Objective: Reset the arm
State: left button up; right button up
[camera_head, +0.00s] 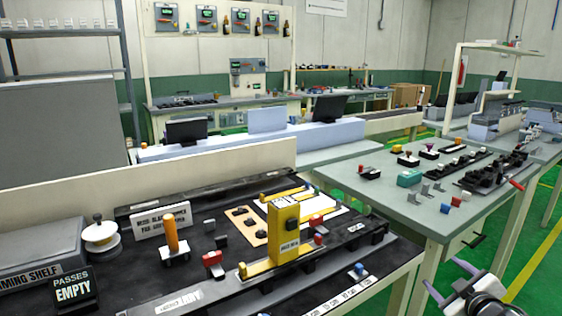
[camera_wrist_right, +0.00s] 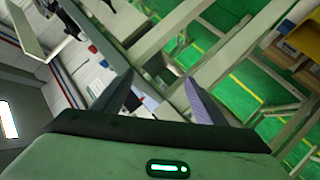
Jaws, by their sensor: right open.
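My right gripper (camera_head: 450,280) is at the lower right of the head view, over the green floor beside the front bench. Its two fingers are spread and nothing is between them. In the right wrist view the open fingers (camera_wrist_right: 160,98) also show, with a gap between them and bench frames and floor beyond. My left gripper does not show in either view.
The front bench (camera_head: 392,262) holds a yellow block fixture (camera_head: 284,228), an orange-handled tool (camera_head: 171,234), a white spool (camera_head: 101,236) and a "PASSES EMPTY" sign (camera_head: 74,290). A grey-green table (camera_head: 400,205) with small parts stands at right. Green floor (camera_head: 500,262) is open there.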

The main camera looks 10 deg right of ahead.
jog(key=s+a+f+m+g+y, duration=0.1)
jog(key=s+a+f+g+y, duration=0.15)
jog(key=s+a+f, duration=0.9)
jog(key=s+a+f+m+g+y, duration=0.1)
jog(key=s+a+f+y, duration=0.2)
jog(key=s+a+f, duration=0.9)
jog(key=s+a+r+m+g+y, duration=0.1)
jog(key=s+a, duration=0.4)
jog(key=a, duration=0.6)
jog(key=shift+s+a+r, duration=0.35)
jog(key=shift+r, duration=0.1)
